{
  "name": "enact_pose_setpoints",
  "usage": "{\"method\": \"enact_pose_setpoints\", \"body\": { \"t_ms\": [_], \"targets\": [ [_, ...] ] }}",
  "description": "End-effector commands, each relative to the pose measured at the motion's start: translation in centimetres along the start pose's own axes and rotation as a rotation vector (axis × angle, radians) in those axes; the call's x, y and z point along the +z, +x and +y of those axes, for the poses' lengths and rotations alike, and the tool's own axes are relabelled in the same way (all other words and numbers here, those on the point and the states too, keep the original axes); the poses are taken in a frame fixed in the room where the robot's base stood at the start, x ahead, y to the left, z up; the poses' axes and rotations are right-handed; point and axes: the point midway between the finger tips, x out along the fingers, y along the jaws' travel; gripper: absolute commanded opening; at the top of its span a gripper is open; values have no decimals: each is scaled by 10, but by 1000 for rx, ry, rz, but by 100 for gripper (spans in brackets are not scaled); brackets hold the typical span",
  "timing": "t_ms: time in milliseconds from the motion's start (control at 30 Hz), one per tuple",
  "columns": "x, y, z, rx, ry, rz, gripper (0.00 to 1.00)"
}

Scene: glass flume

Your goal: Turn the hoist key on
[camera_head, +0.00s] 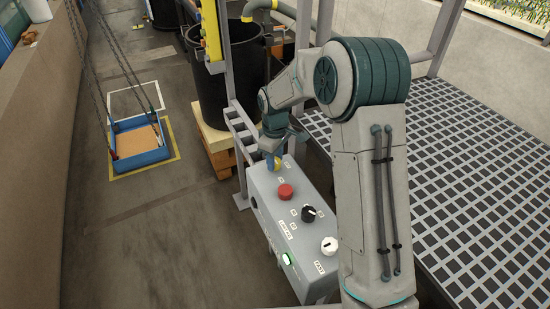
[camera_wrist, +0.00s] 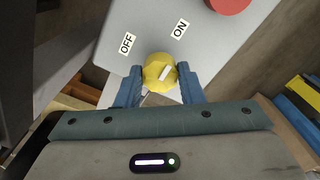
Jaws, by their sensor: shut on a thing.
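The hoist key is a round yellow knob with a white bar mark (camera_wrist: 158,70) at the far end of a grey control box (camera_head: 305,230). In the wrist view the box face (camera_wrist: 130,25) carries an OFF label (camera_wrist: 127,43) and an ON label (camera_wrist: 180,28) above the knob. The white bar slants up to the right, roughly toward the ON side. My gripper (camera_wrist: 160,88) is shut on the yellow knob, with a blue finger on each side. In the head view my gripper (camera_head: 274,165) is at the box's far end, and the knob is mostly hidden.
A red button (camera_head: 285,191), a black dial (camera_head: 309,213) and a white dial (camera_head: 329,245) line the box top. A green light (camera_head: 286,259) glows on its side. A blue tray (camera_head: 141,145) hangs on chains at left. Metal grating (camera_head: 460,170) lies at right.

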Motion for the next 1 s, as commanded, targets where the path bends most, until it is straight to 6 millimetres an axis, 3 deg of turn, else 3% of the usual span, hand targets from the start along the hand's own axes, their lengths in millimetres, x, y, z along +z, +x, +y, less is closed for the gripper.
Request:
{"method": "enact_pose_setpoints", "body": {
  "t_ms": [233, 267, 333, 733, 867, 1000],
  "targets": [
    [-1, -2, 0, 3, -2, 4, 12],
    [-1, -2, 0, 3, -1, 4, 37],
    [-1, -1, 0, 3, -1, 3, 56],
    [-1, -8, 1, 2, 0, 2, 56],
    [-1, -29, 1, 5, 0, 4, 56],
    [-1, -62, 1, 6, 0, 5, 56]
  ]
}}
